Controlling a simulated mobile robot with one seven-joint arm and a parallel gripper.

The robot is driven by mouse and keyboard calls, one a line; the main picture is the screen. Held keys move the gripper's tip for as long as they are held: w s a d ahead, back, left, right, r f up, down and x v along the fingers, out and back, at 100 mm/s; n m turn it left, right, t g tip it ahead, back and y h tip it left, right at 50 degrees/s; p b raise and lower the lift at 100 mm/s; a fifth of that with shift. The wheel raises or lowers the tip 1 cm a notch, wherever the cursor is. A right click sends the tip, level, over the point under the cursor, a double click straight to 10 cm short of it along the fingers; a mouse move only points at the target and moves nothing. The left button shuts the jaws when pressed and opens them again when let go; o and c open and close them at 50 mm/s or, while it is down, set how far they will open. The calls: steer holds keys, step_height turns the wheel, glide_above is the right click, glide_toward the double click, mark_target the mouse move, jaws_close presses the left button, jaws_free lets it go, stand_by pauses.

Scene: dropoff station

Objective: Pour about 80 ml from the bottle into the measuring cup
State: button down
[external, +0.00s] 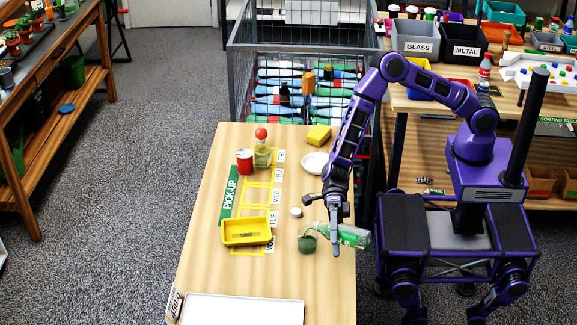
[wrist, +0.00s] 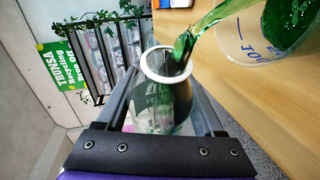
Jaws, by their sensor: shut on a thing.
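My gripper (external: 336,222) is shut on a green-tinted clear bottle (external: 356,237) at the right side of the pick-up table. The bottle lies tipped nearly flat, its mouth towards the left. The measuring cup (external: 307,244) stands on the table just left of it and holds green liquid. In the wrist view, the bottle (wrist: 160,105) sits between my fingers (wrist: 162,88). A green stream runs from its pale-rimmed mouth into the clear measuring cup (wrist: 240,48), which has blue markings. The exact liquid level against the marks is not readable.
A small white cap (external: 296,212) lies behind the cup. A yellow tray (external: 247,232) stands to the left. Farther back are a red can (external: 244,160), a red-topped bottle (external: 262,153), a white bowl (external: 314,163) and a yellow block (external: 318,136). A white tray (external: 242,309) lies at the front.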

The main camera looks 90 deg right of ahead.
steer(key=shift+r, duration=0.1)
stand_by(0.4)
step_height(320, 180, down, 2)
steer(key=b, duration=0.1)
steer(key=n+b, duration=0.1)
steer(key=b, duration=0.1)
steer(key=shift+s+f+h, duration=0.1)
steer(key=shift+f+h, duration=0.15)
steer(key=shift+h, duration=0.05)
steer(key=shift+f+n+t+b, duration=0.3)
steer(key=shift+n+t+b, duration=0.1)
steer(key=shift+b, duration=0.75)
steer(key=shift+s+b, duration=0.1)
steer(key=shift+b, duration=0.35)
steer(key=shift+r+n+h, duration=0.25)
steer(key=shift+n+h, duration=0.05)
steer(key=f+b, duration=0.1)
steer(key=b, duration=0.2)
steer(key=shift+s+n+t, duration=0.1)
steer(key=shift+n+t, duration=0.2)
steer(key=shift+r+n+h, duration=0.15)
steer(key=shift+n+h, duration=0.15)
